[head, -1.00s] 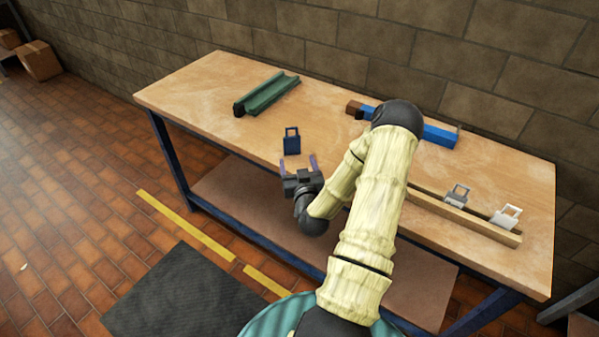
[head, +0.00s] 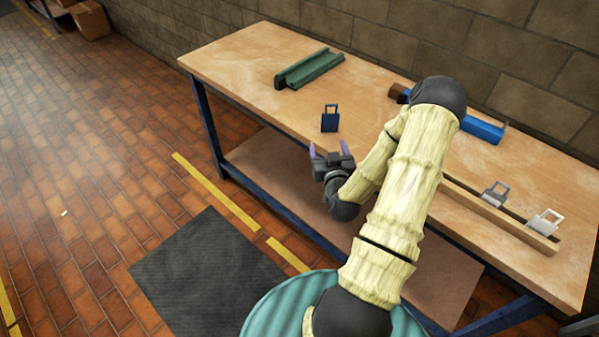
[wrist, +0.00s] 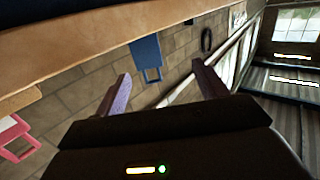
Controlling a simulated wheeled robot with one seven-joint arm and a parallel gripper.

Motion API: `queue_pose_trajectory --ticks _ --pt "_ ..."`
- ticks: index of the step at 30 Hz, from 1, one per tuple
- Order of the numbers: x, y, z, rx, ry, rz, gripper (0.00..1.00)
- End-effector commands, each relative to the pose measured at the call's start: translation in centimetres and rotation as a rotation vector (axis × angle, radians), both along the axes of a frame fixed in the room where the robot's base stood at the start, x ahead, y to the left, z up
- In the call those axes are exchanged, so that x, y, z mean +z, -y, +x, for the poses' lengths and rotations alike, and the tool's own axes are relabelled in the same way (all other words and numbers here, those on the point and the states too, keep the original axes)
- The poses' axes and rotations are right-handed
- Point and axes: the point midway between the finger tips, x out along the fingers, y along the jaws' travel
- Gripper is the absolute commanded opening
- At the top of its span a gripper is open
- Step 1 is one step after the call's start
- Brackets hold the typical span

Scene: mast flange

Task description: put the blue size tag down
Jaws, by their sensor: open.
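The blue size tag (head: 330,122), a dark blue block with a loop handle, stands upright on the wooden workbench (head: 240,58), near its front edge. It also shows in the wrist view (wrist: 146,55), ahead of the jaws and apart from them. My gripper (head: 329,148) is open and empty, on the near side of the tag at the bench's front edge. In the wrist view its two purple fingers (wrist: 160,75) are spread wide with nothing between them.
A green channel piece (head: 309,69) lies at the bench's left. A blue piece (head: 482,129) lies at the back, partly hidden by my arm. A wooden rail with a grey tag (head: 495,193) and a white tag (head: 544,222) is at right. A pink tag (wrist: 14,138) shows in the wrist view.

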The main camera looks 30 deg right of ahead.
Motion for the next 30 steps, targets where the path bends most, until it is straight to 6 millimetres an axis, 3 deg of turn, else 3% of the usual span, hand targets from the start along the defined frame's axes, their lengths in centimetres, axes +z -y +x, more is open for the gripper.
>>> queue_pose_trajectory --ticks 6,14,23,30 --pt "-0.2 -5.9 2.5 0.214 -0.243 0.006 0.72" --pt "0.2 -11.9 1.9 0.356 -0.568 0.025 0.72" --pt "3.1 -17.3 -2.7 0.376 -0.89 0.079 0.72" --pt "6.6 -21.3 -8.6 0.341 -1.102 0.168 0.72"
